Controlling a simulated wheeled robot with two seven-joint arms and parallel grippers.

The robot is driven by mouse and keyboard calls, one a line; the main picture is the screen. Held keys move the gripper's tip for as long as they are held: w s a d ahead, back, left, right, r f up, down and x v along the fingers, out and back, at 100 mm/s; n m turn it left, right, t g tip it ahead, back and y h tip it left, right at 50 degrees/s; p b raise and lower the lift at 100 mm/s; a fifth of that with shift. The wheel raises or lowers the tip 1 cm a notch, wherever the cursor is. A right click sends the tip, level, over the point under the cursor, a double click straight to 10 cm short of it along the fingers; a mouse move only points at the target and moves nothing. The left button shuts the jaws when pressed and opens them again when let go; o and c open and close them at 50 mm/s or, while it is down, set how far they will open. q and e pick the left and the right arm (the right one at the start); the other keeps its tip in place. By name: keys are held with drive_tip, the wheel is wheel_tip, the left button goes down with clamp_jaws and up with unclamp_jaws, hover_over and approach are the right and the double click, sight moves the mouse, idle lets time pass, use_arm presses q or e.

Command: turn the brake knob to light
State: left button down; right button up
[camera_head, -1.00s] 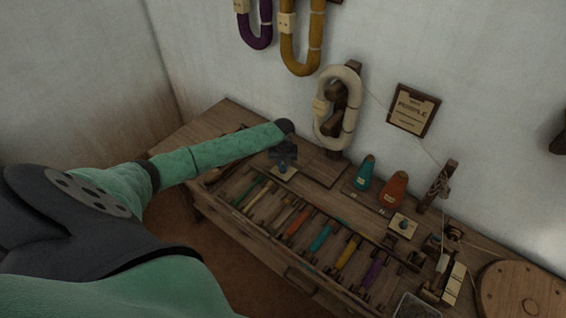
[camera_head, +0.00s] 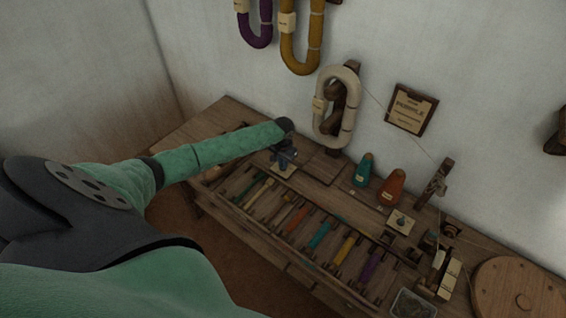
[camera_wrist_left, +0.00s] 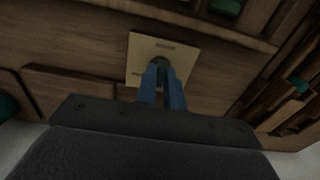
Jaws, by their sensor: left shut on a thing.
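A small dark knob (camera_wrist_left: 159,64) stands on a square pale plate (camera_wrist_left: 138,48) on the bench. In the head view this plate (camera_head: 284,172) lies near the left end of the bench, and the knob is mostly hidden by my gripper. My left gripper (camera_head: 284,160) points down over it. In the left wrist view its two blue fingers (camera_wrist_left: 162,84) are close together and shut on the knob. The plate's lettering is too small to read. My right gripper is not in view.
A second plate with a knob (camera_head: 402,221) is farther right. Teal (camera_head: 363,171) and orange (camera_head: 391,188) cones stand between, towards the wall. Several coloured spools lie in the front rack. A pale yarn hank (camera_head: 323,120) hangs behind my gripper.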

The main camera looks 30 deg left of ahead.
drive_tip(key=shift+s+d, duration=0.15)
use_arm(q)
drive_tip(key=c, duration=1.5)
unclamp_jaws()
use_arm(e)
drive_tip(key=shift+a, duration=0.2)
